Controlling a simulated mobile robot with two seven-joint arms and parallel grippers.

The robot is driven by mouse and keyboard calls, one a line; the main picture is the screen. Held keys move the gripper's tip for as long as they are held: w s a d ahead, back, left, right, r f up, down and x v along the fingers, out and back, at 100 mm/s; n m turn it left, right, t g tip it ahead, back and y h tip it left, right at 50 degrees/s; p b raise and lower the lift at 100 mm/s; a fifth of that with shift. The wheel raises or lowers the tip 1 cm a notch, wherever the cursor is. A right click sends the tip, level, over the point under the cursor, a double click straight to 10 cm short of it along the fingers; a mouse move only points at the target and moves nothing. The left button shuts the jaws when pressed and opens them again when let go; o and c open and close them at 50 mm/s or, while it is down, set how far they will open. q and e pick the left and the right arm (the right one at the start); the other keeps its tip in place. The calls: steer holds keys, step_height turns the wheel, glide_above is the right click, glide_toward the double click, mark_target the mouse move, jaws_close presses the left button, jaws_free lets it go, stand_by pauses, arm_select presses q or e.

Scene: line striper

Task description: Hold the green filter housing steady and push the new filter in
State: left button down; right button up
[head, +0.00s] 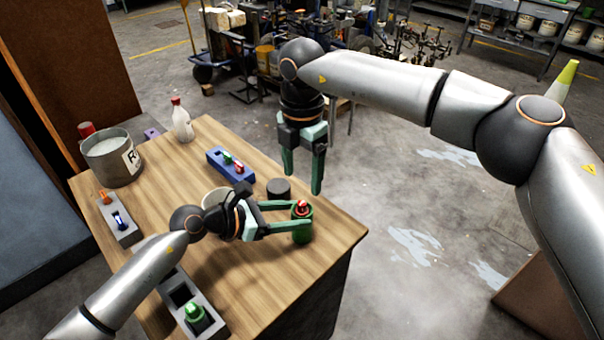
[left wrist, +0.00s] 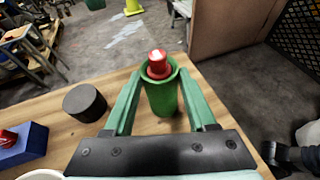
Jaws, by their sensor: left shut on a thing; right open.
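The green filter housing (head: 302,225) stands upright near the right edge of the wooden table. It also shows in the left wrist view (left wrist: 162,98). My left gripper (head: 292,216) is shut on the housing, with one finger on each side. A red filter with a pale top (head: 302,206) sits in the housing's mouth, its upper part standing above the rim; it shows in the left wrist view too (left wrist: 158,64). How deep it sits is hidden. My right gripper (head: 302,180) is open and empty, pointing down above and behind the housing, clear of the table.
A dark round cap-like cylinder (head: 278,189) stands close behind the housing. A blue block with coloured pieces (head: 230,164), a white bottle (head: 182,122), a metal bucket (head: 112,160) and grey holders (head: 120,218) stand further left. A pale cup (head: 214,197) is partly hidden behind my left wrist.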

stand_by(0.4)
arm_select(q)
steer(key=shift+c, duration=0.6)
jaws_free()
steer(key=shift+a, duration=0.1)
